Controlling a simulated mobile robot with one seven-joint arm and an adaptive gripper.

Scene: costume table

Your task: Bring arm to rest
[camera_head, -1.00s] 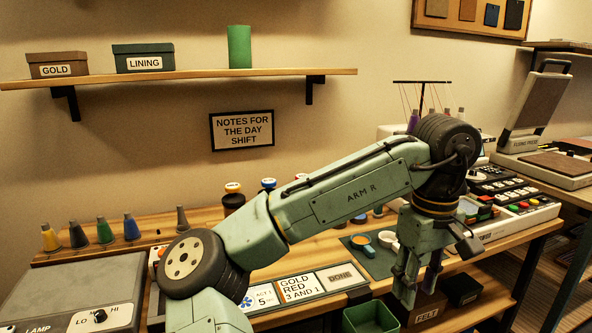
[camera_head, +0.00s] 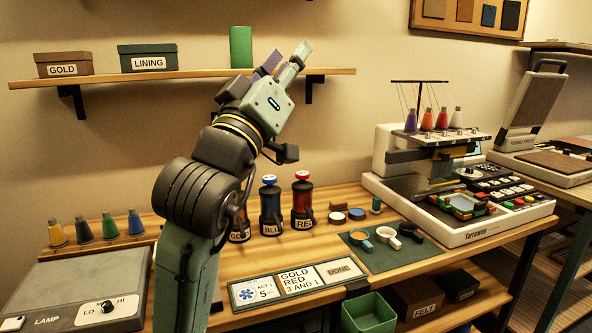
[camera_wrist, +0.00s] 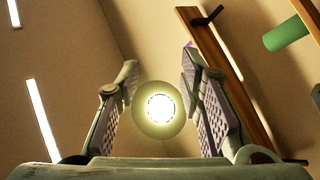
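My gripper (camera_head: 283,58) is raised in front of the wall shelf, at the upper middle of the head view, pointing up and to the right. In the wrist view my gripper (camera_wrist: 158,95) shows its two padded fingers spread wide apart with nothing between them. A round ceiling lamp (camera_wrist: 160,107) shows in the gap, beyond the fingers. My arm rises from the bottom of the head view and hides part of the table and the gold jar.
The wall shelf (camera_head: 330,72) holds a green cylinder (camera_head: 240,47) close to my gripper. Below stand a blue jar (camera_head: 270,207), a red jar (camera_head: 303,204), and an embroidery machine (camera_head: 440,190) at right. A green bin (camera_head: 369,314) sits in front.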

